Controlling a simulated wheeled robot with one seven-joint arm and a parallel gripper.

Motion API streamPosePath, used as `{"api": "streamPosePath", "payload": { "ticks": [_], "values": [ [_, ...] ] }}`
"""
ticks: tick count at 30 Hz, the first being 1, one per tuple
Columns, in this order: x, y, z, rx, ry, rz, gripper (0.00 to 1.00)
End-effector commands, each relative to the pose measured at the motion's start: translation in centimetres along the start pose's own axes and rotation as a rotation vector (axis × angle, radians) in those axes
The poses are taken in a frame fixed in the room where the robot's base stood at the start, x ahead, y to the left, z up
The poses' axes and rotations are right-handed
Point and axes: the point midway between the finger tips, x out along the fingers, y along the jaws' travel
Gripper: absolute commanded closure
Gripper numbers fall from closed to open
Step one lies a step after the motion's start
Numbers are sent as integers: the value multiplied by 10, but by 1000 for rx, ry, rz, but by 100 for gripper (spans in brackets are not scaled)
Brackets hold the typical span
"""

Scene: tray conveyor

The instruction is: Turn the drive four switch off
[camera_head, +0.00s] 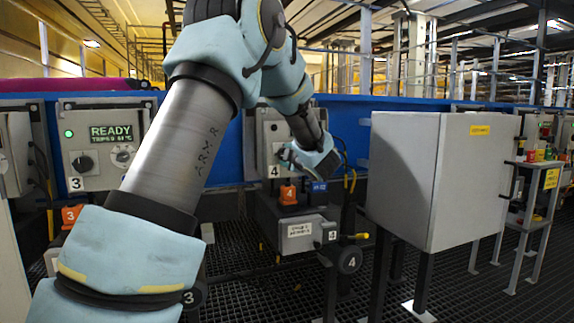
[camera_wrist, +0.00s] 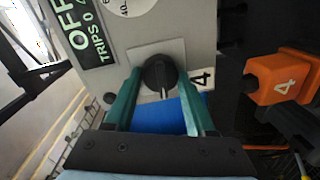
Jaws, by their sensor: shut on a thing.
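The drive four box (camera_head: 272,128) stands in the middle of the head view, with a "4" label below its switch plate. My gripper (camera_head: 284,154) is at the front of this box, and my arm hides part of it. In the wrist view the black rotary switch (camera_wrist: 157,76) sits on a pale square plate beside the "4" label. My gripper (camera_wrist: 158,88) has one green finger on each side of the switch and is shut on it. The display (camera_wrist: 88,32) shows "OFF" and "TRIPS 0", partly cut off by the frame.
An orange block marked 4 (camera_head: 288,195) is below the box. The drive three box (camera_head: 92,150), reading "READY", stands to the left. A large grey cabinet (camera_head: 428,180) stands close on the right. A blue conveyor side (camera_head: 350,125) runs behind. Dark grating covers the floor.

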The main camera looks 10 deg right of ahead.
Motion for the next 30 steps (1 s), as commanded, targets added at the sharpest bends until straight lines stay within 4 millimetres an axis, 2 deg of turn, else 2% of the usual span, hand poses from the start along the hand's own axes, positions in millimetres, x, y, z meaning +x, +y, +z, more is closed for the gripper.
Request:
{"api": "streamPosePath", "payload": {
  "ticks": [7,21,22,30],
  "values": [
    [0,-2,0,-64,-4,-2,100],
    [0,-1,-1,-75,-4,-2,100],
    [0,-1,-1,-75,-4,-2,42],
    [0,-1,0,-73,-4,-1,15]
  ]
}}
